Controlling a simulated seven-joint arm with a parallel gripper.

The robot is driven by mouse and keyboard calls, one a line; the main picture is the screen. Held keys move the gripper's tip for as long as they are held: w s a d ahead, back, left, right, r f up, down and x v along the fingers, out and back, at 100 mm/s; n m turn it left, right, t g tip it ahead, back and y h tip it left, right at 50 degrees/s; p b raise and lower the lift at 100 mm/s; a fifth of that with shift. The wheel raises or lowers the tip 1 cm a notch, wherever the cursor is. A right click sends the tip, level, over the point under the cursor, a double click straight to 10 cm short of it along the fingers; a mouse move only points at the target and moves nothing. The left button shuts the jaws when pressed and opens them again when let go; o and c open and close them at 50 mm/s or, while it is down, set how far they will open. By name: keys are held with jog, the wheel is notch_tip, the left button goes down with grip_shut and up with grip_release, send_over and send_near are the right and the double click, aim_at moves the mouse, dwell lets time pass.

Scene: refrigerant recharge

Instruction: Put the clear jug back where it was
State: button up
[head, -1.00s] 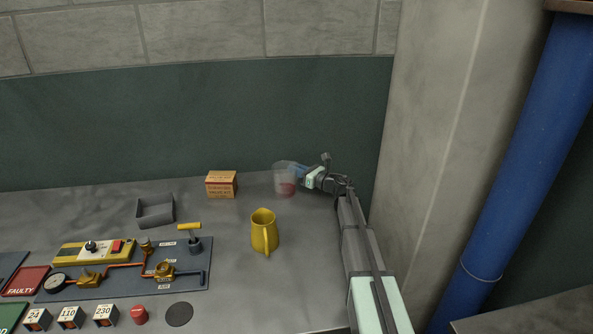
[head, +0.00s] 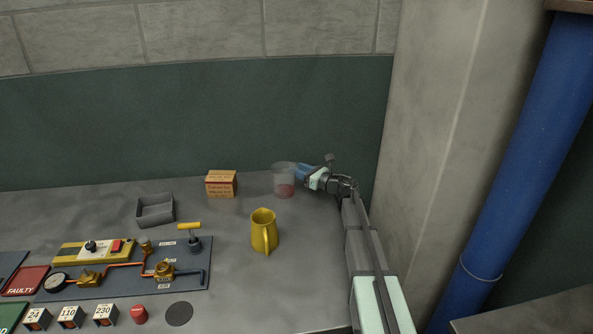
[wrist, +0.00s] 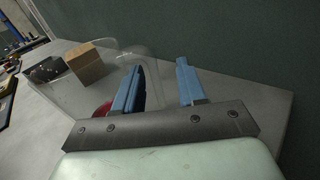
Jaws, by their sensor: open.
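The clear jug (head: 283,180) stands upright at the back right of the bench, with something red low in it. In the wrist view the clear jug (wrist: 95,72) is a faint transparent shape at the left. My gripper (head: 301,172) is just right of the jug in the head view. In the wrist view my gripper (wrist: 158,78) has its two blue fingers apart, with nothing clearly held between them. The left finger overlaps the jug's outline; I cannot tell whether it touches.
A yellow jug (head: 263,231) stands in front. An orange-labelled box (head: 221,184) stands left of the clear jug, with a grey tray (head: 155,210) further left. A gauge and valve panel (head: 125,277) lies at the left. A wall and pillar (head: 432,150) bound the bench.

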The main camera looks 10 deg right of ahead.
jog(key=v, duration=0.9)
jog(key=shift+s+d, duration=0.5)
